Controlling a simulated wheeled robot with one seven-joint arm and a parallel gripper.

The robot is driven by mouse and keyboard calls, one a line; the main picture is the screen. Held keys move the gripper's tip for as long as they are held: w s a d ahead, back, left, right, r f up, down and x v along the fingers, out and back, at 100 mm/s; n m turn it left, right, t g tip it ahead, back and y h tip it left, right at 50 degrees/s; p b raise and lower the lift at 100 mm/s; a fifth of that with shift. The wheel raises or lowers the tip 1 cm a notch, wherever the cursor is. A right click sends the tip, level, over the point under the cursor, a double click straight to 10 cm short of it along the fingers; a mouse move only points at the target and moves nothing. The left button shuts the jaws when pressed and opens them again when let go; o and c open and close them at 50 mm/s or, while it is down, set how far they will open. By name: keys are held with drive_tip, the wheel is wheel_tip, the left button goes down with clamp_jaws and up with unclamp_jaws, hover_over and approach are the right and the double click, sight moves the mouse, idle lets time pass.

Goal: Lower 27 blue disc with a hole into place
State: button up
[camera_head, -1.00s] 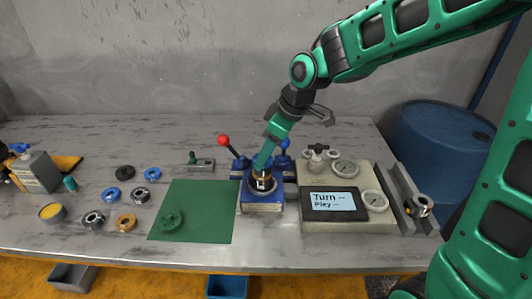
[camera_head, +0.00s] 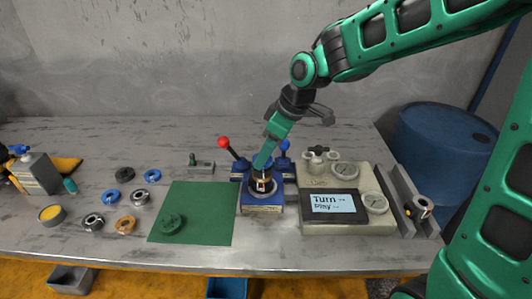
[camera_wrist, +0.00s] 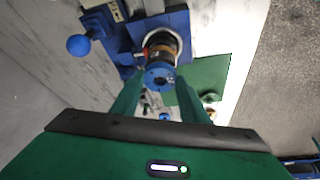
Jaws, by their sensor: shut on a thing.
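The blue disc with a hole (camera_wrist: 159,77) is between my fingertips in the wrist view, at the near end of a dark and orange cylindrical stack (camera_wrist: 161,50). The stack stands in the blue fixture (camera_head: 262,208), which also shows in the wrist view (camera_wrist: 118,42). My gripper (camera_head: 263,166) points down over the fixture, shut on the disc; it shows in the wrist view too (camera_wrist: 159,82). In the head view my fingers mostly hide the disc. I cannot tell whether the disc is fully seated on the stack.
Red-knobbed (camera_head: 224,142) and blue-knobbed (camera_head: 286,144) levers rise behind the fixture. A gauge box with a screen (camera_head: 333,203) stands close on the right. A green mat (camera_head: 205,205) with a round green part (camera_head: 172,223) lies left. Several rings, including an orange one (camera_head: 126,225), lie farther left.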

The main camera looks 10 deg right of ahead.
drive_tip(key=shift+f, duration=0.45)
idle(0.4)
drive_tip(key=o, duration=1.3)
drive_tip(key=shift+o, duration=0.6)
drive_tip(key=shift+o, duration=1.4)
drive_tip(key=shift+r, duration=0.1)
drive_tip(key=shift+r, duration=2.35)
